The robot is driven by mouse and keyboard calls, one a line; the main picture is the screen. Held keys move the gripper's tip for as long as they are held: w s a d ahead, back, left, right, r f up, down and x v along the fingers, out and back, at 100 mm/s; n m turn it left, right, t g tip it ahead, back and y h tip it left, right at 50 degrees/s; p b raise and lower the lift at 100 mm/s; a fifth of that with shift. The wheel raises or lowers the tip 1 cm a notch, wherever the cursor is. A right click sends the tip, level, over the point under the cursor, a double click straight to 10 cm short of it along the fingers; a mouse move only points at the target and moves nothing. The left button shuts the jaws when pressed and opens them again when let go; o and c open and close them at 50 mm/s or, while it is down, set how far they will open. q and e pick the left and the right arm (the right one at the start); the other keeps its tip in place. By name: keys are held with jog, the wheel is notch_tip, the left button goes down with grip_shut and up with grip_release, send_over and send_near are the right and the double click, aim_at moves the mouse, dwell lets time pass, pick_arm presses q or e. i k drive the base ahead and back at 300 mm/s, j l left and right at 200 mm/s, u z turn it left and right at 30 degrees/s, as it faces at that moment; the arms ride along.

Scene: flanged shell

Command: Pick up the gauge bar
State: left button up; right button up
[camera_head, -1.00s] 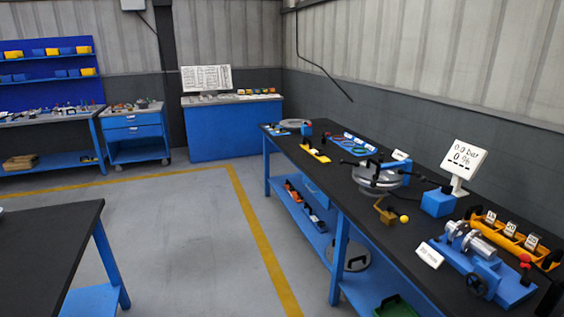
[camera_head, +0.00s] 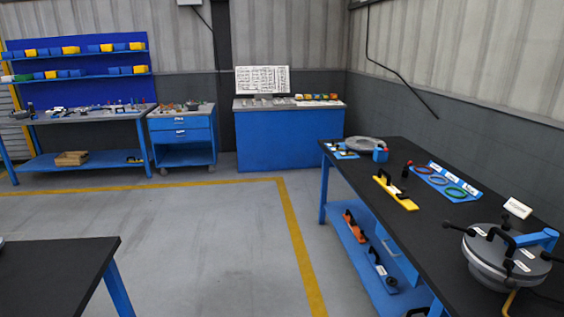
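A yellow bar (camera_head: 396,194) with black upright parts lies on the black top of the right workbench (camera_head: 420,225), near its left edge. It looks like the gauge bar, but I see no label naming it. Neither of my grippers is in view.
A blue mat with several coloured rings (camera_head: 447,182) lies behind the yellow bar. A grey disc (camera_head: 365,143) is at the bench's far end. A black table (camera_head: 55,270) stands at the lower left. The grey floor (camera_head: 220,240) between is clear.

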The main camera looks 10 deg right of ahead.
aim_at(408, 204)
jog(key=i+z, duration=0.2)
jog(key=i, duration=0.25)
jog(key=i+j+z, duration=0.2)
jog(key=i, duration=0.3)
jog(key=i+j+z, duration=0.25)
jog(key=i, duration=0.2)
jog(key=i+j+z, duration=0.1)
jog(key=i+z, duration=0.15)
jog(key=z, duration=0.15)
jog(key=i+j+z, duration=0.2)
jog(key=z, duration=0.2)
jog(key=i+j+z, duration=0.4)
jog(key=k+l, duration=0.1)
